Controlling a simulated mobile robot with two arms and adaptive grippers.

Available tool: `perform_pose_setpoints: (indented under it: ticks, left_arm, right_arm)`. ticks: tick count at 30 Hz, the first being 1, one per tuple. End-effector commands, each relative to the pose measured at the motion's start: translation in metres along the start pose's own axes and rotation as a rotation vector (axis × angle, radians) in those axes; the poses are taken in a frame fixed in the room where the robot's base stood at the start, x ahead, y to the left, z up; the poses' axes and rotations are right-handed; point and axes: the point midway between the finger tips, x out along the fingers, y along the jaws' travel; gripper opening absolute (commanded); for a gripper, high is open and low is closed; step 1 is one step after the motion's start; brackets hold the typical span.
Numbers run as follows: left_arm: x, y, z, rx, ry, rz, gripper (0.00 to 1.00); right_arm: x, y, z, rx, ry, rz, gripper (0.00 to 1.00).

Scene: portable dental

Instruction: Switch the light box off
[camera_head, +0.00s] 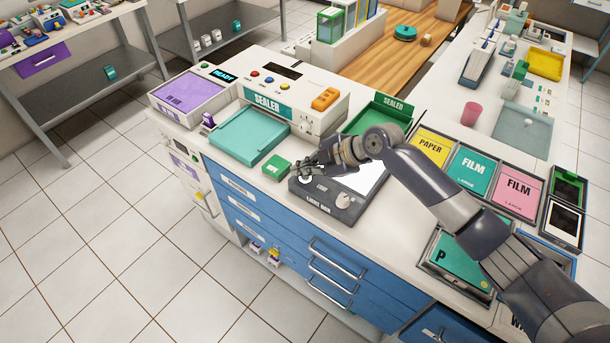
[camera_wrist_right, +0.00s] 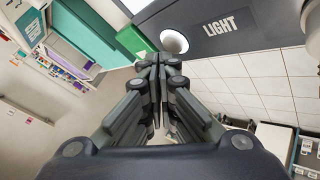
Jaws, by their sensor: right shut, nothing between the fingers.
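The light box (camera_head: 322,196) is a dark grey unit on the white counter, labelled "LIGHT BOX". Its panel (camera_head: 371,180) looks bright white, partly hidden behind my right arm. A grey knob (camera_head: 343,201) sits on its front part. My right gripper (camera_head: 308,172) is over the left end of the light box, shut and empty. In the right wrist view, the shut fingertips (camera_wrist_right: 160,62) are close to a round white button (camera_wrist_right: 174,41) beside the word "LIGHT". I cannot tell whether they touch it. My left gripper is not in view.
A small green block (camera_head: 276,168) lies just left of the light box. The sealer (camera_head: 300,100) with its teal tray (camera_head: 249,136) and a green "SEALED" tray (camera_head: 388,112) stand behind. Paper and film bins (camera_head: 473,168) are to the right. Blue drawers (camera_head: 270,220) are below.

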Motion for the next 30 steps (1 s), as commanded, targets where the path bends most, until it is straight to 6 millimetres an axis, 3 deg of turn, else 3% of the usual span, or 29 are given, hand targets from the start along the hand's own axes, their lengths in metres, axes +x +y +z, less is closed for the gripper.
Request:
perform_pose_setpoints:
  ticks: [30]
  left_arm:
    - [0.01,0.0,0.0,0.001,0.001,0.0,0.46]
  right_arm:
    - [0.006,-0.005,0.005,0.0,-0.001,0.0,0.0]
